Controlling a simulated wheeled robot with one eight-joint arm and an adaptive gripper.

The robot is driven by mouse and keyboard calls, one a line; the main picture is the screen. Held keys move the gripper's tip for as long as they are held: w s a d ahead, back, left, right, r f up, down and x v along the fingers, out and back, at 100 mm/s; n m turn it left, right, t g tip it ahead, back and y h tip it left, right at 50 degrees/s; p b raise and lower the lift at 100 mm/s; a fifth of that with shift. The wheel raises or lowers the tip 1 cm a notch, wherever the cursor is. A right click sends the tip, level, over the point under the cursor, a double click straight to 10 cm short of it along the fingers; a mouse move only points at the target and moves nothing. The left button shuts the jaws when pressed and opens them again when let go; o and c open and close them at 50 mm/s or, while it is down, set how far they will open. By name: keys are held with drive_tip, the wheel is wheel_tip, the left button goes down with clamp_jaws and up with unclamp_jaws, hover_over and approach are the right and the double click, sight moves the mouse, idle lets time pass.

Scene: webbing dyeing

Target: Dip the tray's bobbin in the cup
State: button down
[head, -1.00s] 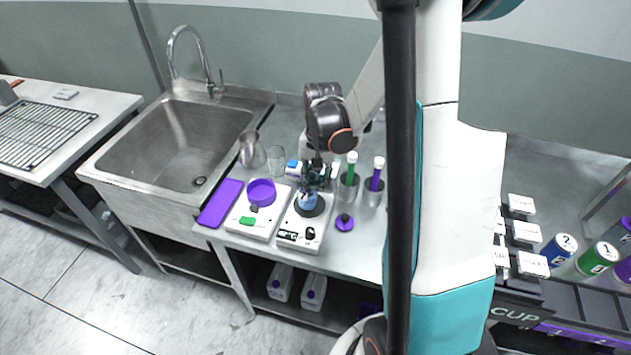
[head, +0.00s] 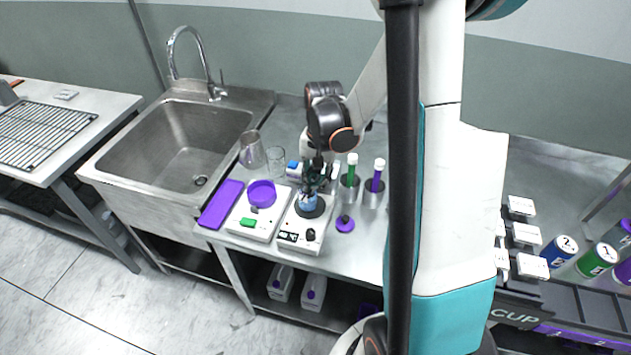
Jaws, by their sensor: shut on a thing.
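I cannot tell how deep the held thing sits in the cup. The purple tray (head: 220,206) lies at the left of the bench, and nothing shows on it.
A white unit with a purple dish (head: 262,193) stands left of the hot plate. Green (head: 351,168) and purple (head: 376,178) tubes stand in metal holders to the right. A purple knobbed piece (head: 345,223) lies nearby.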

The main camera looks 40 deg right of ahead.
wheel_tip(320, 180, up, 8)
drive_tip(key=s+d+p, duration=0.1)
drive_tip(key=p, duration=0.4)
drive_tip(key=shift+s+d+r, duration=0.2)
drive_tip(key=shift+d+r, duration=0.05)
drive_tip(key=shift+d, duration=0.05)
drive_tip(key=shift+r, duration=0.1)
idle(0.6)
wheel_tip(320, 180, up, 4)
drive_tip(key=p, duration=0.2)
drive_tip(key=shift+p, duration=0.3)
idle(0.4)
